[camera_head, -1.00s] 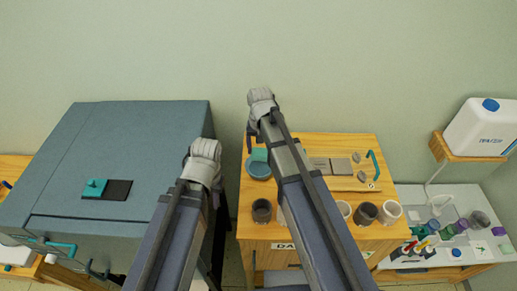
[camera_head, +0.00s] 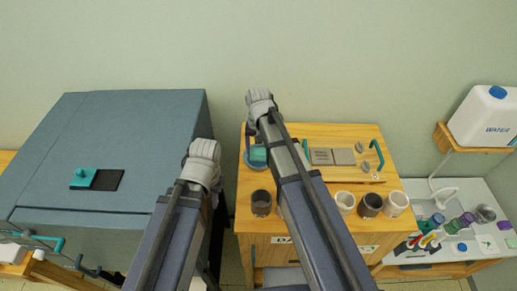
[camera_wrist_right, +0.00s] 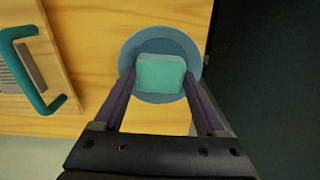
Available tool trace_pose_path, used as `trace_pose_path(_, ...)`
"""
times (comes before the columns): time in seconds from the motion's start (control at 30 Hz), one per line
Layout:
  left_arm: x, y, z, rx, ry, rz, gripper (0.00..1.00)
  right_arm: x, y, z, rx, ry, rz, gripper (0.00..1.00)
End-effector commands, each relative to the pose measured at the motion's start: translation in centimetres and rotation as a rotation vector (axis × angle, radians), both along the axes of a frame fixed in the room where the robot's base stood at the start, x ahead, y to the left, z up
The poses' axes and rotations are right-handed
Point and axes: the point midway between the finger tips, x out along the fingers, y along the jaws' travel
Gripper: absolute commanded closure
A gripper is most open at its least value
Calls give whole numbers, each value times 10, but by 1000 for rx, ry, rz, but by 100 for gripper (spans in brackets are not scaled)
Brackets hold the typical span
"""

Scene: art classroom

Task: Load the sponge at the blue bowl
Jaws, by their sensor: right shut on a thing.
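The teal sponge (camera_wrist_right: 160,72) is between the two fingers of my right gripper (camera_wrist_right: 160,79), which is shut on it. In the right wrist view it lies in front of the middle of the round blue bowl (camera_wrist_right: 160,41), with the rim visible around it. In the head view the sponge (camera_head: 258,154) shows beside my right arm, over the bowl (camera_head: 254,168) on the wooden cabinet. I cannot tell whether the sponge touches the bowl. My left gripper (camera_head: 217,188) is mostly hidden by its own arm beside the grey cabinet, so its jaws are unclear.
Several cups (camera_head: 345,201) stand along the wooden top's (camera_head: 325,140) front. A tray with teal handles (camera_head: 377,157) holds grey tiles. A large grey cabinet (camera_head: 120,130) stands left, with a dark gap between. A sink counter (camera_head: 480,200) and water tank (camera_head: 485,118) are right.

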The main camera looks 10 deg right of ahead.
Motion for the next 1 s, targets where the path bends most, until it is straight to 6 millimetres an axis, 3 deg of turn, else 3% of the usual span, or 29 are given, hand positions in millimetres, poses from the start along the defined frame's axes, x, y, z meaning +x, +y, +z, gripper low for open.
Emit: trace_pose_path(1.0, 0, 0, -7, 0, 0, 0, 73, 0, 0, -7, 0, 0, 0, 71)
